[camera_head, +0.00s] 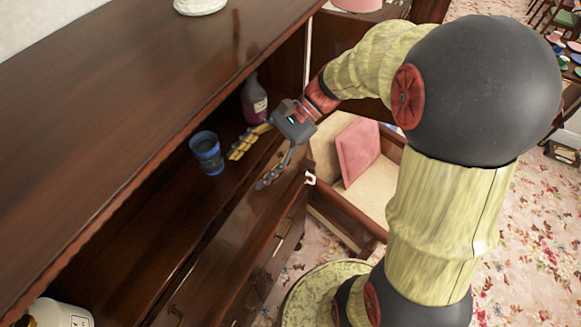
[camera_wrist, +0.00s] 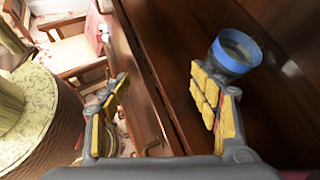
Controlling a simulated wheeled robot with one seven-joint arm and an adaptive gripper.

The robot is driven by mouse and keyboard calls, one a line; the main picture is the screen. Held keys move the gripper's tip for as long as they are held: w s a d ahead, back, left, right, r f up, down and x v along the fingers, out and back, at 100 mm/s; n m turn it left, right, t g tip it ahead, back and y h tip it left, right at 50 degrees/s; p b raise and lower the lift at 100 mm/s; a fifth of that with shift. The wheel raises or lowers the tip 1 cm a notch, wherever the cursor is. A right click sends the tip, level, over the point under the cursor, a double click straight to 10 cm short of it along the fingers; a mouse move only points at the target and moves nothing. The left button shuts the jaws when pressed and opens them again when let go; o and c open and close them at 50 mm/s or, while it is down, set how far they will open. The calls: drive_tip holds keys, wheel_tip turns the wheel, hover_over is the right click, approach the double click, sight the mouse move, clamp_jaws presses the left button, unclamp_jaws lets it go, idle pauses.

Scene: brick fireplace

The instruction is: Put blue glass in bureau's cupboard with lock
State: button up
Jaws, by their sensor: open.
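The blue glass (camera_head: 207,153) stands upright on the open shelf of the dark wooden bureau (camera_head: 120,100). In the wrist view the blue glass (camera_wrist: 236,52) is at the upper right, just beyond one finger. My gripper (camera_head: 252,168) is open and empty, to the right of the glass in the head view. One finger is over the shelf near the glass and the other is over the front edge. The gripper's yellow-padded fingers also show in the wrist view (camera_wrist: 160,115). I cannot tell which part is the cupboard with the lock.
A dark bottle with a pale label (camera_head: 254,98) stands on the shelf behind my gripper. A white container (camera_head: 60,313) is at the lower left. Drawers with handles (camera_head: 283,228) are below the shelf. An armchair with a pink cushion (camera_head: 357,150) stands beside the bureau.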

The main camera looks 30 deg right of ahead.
drive_tip(key=s+d+r+n+t+h, duration=0.5)
drive_tip(key=s+n+h, duration=0.6)
drive_tip(key=n, duration=0.3)
drive_tip(key=shift+d+r+t, duration=0.2)
drive_tip(key=shift+d+t, duration=0.5)
drive_tip(key=shift+d, duration=0.15)
drive_tip(key=shift+f, duration=0.15)
wheel_tip(320, 180, down, 23)
drive_tip(key=b, duration=2.3)
drive_tip(key=shift+r, duration=0.2)
